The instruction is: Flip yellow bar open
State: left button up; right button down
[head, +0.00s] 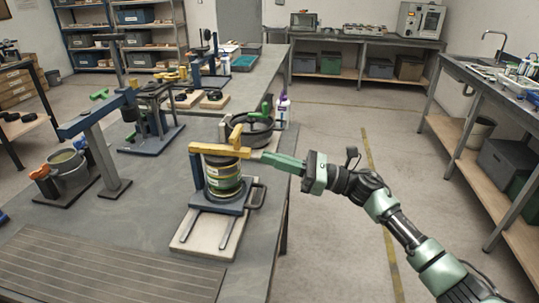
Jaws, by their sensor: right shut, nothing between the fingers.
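The yellow bar (212,149) lies roughly level across the top of a blue lever frame (194,174) on the table. A short yellow piece (236,136) stands up from the bar near its right part. A round stack with yellow, green and dark bands (223,180) sits under the bar. My right gripper (262,157) is shut and empty, with its fingertips at the right end of the bar. I cannot tell whether they touch it. My left gripper is not in view.
The frame stands on a pale board (201,229) near the table's right edge. A black pan-like ring (248,131) and a white bottle with a purple top (283,108) stand just behind. Other blue presses (102,155) and a grey bucket (69,166) are at left. A slatted mat (100,266) lies in front.

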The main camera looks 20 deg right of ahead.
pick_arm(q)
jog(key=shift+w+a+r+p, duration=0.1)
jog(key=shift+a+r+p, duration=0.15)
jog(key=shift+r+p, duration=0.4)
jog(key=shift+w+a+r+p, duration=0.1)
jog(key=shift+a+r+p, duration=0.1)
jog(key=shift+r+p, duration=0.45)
pick_arm(e)
jog(key=x, duration=0.7)
jog(key=shift+w+a, duration=0.2)
jog(key=shift+a, duration=0.05)
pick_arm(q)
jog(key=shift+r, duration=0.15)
pick_arm(e)
jog(key=shift+r, duration=0.1)
